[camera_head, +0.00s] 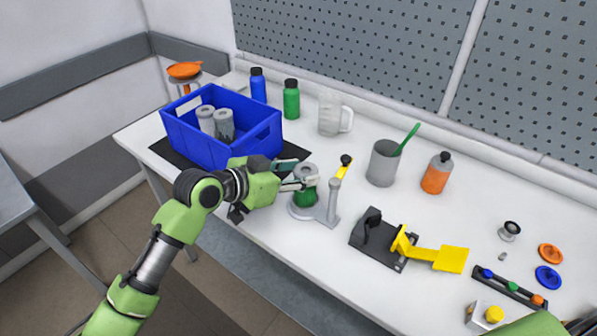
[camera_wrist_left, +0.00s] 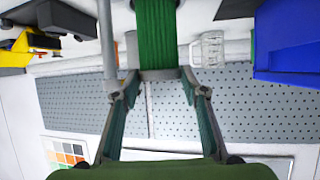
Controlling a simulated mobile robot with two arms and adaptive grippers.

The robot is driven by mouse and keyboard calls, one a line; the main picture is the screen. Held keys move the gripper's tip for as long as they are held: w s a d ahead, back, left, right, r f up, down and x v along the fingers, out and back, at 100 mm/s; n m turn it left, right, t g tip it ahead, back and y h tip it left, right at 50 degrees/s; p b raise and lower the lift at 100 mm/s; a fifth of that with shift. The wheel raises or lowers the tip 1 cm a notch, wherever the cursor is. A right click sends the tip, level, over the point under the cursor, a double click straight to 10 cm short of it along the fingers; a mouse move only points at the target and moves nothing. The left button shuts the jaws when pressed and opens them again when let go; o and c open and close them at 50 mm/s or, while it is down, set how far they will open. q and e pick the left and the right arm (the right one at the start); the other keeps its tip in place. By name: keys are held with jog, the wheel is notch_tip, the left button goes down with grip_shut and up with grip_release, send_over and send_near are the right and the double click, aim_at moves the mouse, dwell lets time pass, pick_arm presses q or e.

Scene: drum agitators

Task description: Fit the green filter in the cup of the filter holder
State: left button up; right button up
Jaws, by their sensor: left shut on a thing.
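The green filter (camera_head: 305,196) has ribbed green sides and a grey end cap. It stands upright at the filter holder (camera_head: 331,205), over or in its cup. The holder is grey, with a post and a yellow lever with a black knob. My left gripper (camera_head: 301,183) is shut on the filter's grey top end. In the left wrist view the green filter (camera_wrist_left: 157,35) runs out from between the fingertips of my left gripper (camera_wrist_left: 160,82). The cup is largely hidden, so I cannot tell whether the filter is seated. My right gripper is not in view.
A blue crate (camera_head: 200,151) with grey-capped cylinders stands left of my gripper. Blue (camera_head: 258,86) and green (camera_head: 291,100) bottles and a clear jug (camera_head: 331,116) stand behind.

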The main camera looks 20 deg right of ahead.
pick_arm(q)
jog(key=shift+f, duration=0.2)
dwell(0.3)
jog(key=o, duration=1.5)
jog(key=o, duration=0.3)
jog(key=shift+o, duration=0.2)
jog(key=shift+r, duration=0.1)
jog(key=shift+r+p, duration=2.6)
jog(key=shift+r, duration=0.3)
